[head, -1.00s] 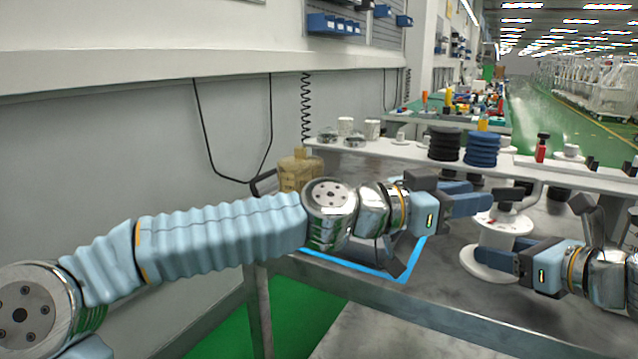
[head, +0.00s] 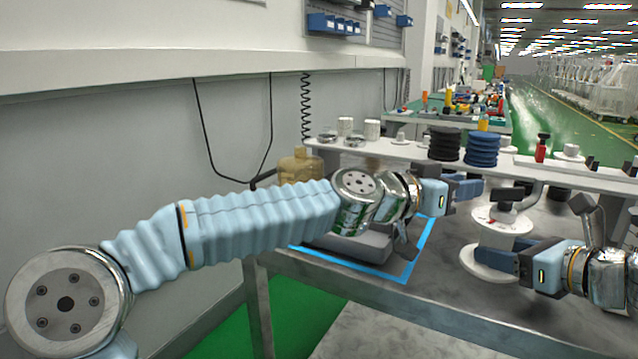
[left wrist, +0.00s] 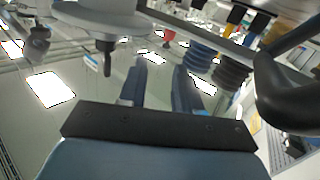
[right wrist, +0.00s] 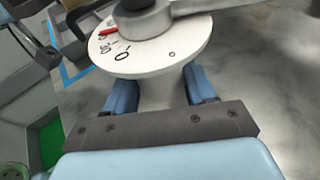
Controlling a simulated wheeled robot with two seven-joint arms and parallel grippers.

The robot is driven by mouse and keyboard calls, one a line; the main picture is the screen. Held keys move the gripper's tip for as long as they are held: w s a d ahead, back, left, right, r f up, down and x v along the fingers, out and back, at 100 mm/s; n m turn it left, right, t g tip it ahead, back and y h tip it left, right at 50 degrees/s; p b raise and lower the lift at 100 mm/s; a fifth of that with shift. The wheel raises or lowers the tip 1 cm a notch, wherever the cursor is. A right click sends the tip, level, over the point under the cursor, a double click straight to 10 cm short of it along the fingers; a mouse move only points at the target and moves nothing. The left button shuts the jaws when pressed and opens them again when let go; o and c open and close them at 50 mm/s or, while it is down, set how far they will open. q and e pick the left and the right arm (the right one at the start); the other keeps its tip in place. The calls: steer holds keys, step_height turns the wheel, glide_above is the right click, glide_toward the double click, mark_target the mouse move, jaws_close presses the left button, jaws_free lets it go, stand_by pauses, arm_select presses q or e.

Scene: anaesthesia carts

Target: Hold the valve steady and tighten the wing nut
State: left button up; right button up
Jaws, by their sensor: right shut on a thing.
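The valve (head: 497,228) is a white spool-shaped body standing upright on the bench. Its round dial (right wrist: 160,52) carries numbers and a red mark in the right wrist view. A dark wing nut (head: 507,197) sits on top; only its lower edge and hub show in the right wrist view. My right gripper (head: 503,254) is shut on the valve's neck below the dial. It also shows in the right wrist view (right wrist: 160,84). My left gripper (head: 478,187) is open and empty, behind and left of the wing nut, apart from it. Its spread fingers show in the left wrist view (left wrist: 165,68).
A raised shelf (head: 400,150) runs behind the valve, holding black discs (head: 444,144), blue discs (head: 482,149) and small parts. A tan jug (head: 300,168) stands at the left. The bench front is clear.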

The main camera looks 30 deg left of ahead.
arm_select(q)
steer(key=s+a+y, duration=0.2)
steer(key=s+a, duration=0.2)
steer(key=a, duration=0.6)
steer(key=s+a+y, duration=0.3)
steer(key=s+a, duration=0.2)
steer(key=a, duration=0.6)
steer(key=shift+s+f+m+g, duration=0.2)
steer(key=shift+s+m+g, duration=0.05)
steer(key=shift+m+g, duration=0.05)
